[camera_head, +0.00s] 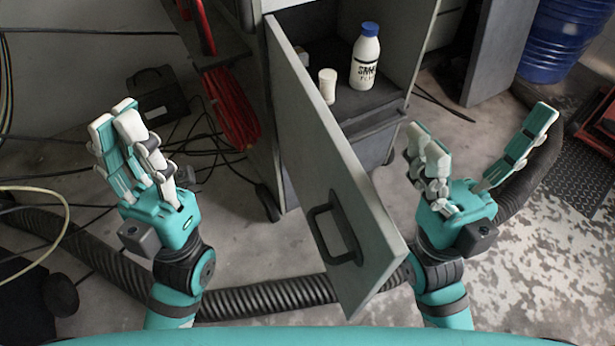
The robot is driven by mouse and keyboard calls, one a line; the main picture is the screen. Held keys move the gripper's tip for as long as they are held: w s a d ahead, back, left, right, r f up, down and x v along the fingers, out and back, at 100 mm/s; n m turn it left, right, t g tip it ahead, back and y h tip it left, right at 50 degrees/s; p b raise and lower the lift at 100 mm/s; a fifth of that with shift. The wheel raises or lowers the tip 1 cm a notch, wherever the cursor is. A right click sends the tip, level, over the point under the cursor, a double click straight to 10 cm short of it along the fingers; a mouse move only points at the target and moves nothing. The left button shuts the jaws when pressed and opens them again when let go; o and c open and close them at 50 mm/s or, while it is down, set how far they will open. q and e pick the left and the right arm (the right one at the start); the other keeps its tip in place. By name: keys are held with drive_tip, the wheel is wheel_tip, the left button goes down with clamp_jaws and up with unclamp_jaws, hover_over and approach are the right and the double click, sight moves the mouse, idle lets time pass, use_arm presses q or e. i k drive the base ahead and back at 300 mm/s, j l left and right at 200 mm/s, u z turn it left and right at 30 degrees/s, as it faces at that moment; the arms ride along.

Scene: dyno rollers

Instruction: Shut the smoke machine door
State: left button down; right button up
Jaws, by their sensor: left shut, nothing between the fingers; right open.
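The smoke machine door (325,165) is a grey panel standing wide open, swung out toward me from the left side of a dark cabinet (390,120). A dark handle (333,234) is on its left face, near the free end. My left gripper (117,112) is to the left of the door, shut and empty, apart from it. My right gripper (480,125) is to the right of the door, open and empty, its fingers spread wide. A gap shows between it and the door panel.
A white bottle with a blue cap (365,62) and a small white container (327,86) stand inside the cabinet. A black ribbed hose (270,299) runs across the floor behind my forearms. Cables lie at left; a blue barrel (565,35) stands at top right.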

sight(359, 243)
drive_tip(key=k+j+z, duration=0.1)
drive_tip(key=z, duration=0.25)
drive_tip(key=k+j, duration=0.25)
drive_tip(key=k+j+u, duration=0.1)
drive_tip(key=k+j, duration=0.15)
drive_tip(key=k, duration=0.25)
